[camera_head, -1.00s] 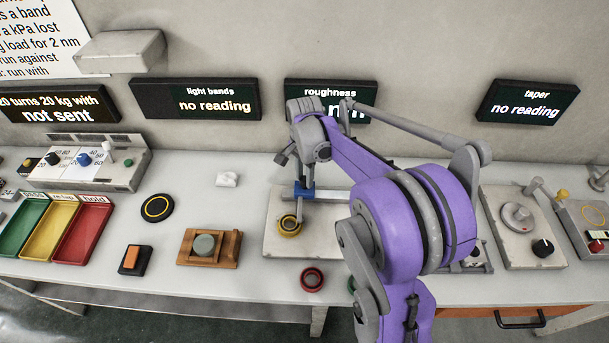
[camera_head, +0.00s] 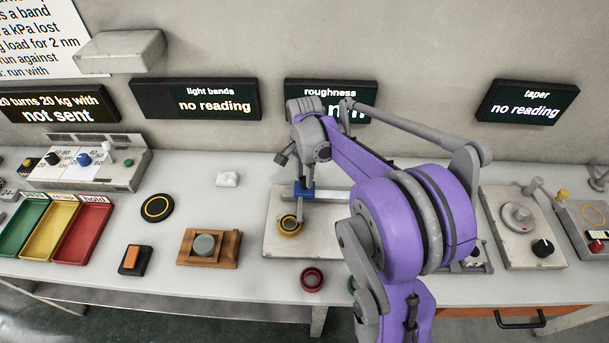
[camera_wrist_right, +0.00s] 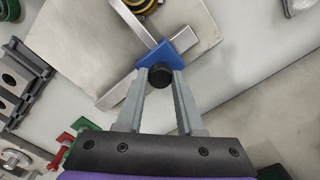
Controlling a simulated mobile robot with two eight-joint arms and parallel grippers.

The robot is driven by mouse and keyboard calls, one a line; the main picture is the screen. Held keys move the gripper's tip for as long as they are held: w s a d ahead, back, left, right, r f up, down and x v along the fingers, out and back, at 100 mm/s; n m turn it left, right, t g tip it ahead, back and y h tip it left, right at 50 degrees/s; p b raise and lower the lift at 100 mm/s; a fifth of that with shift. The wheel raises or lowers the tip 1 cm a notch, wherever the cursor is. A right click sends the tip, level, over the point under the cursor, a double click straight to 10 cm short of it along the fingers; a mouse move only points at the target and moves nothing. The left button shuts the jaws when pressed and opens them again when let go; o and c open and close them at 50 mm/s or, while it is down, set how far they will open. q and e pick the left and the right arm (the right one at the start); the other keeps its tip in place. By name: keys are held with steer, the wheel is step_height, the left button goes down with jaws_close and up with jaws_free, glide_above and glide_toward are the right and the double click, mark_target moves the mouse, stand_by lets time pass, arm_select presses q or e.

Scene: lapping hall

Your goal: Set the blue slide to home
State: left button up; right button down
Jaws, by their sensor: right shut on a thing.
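The blue slide (camera_head: 303,191) sits on a pale metal rail on a light grey plate (camera_head: 275,240), in the middle of the bench. In the right wrist view the blue slide (camera_wrist_right: 167,57) has a black knob (camera_wrist_right: 160,77) on its near side. My right gripper (camera_wrist_right: 161,80) is shut on this knob, one finger on each side. In the head view my purple arm hides part of the plate and the rail's right end. My left gripper is not in view.
A yellow-rimmed ring (camera_head: 289,225) sits on the plate in front of the slide. A red ring (camera_head: 312,279) lies on the bench in front. A wooden block with a grey-green disc (camera_head: 204,245) stands left. The roughness display (camera_head: 330,92) behind is partly covered by my arm.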

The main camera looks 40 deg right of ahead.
steer(key=s+d, duration=0.2)
steer(key=s+d+b, duration=0.1)
steer(key=s+d, duration=0.1)
steer(key=d, duration=0.1)
steer(key=shift+s+d, duration=0.35)
steer(key=c, duration=0.5)
jaws_free()
steer(key=shift+s, duration=0.1)
steer(key=shift+r, duration=0.1)
step_height(320, 180, up, 11)
steer(key=shift+f+p, duration=0.15)
steer(key=shift+p, duration=0.2)
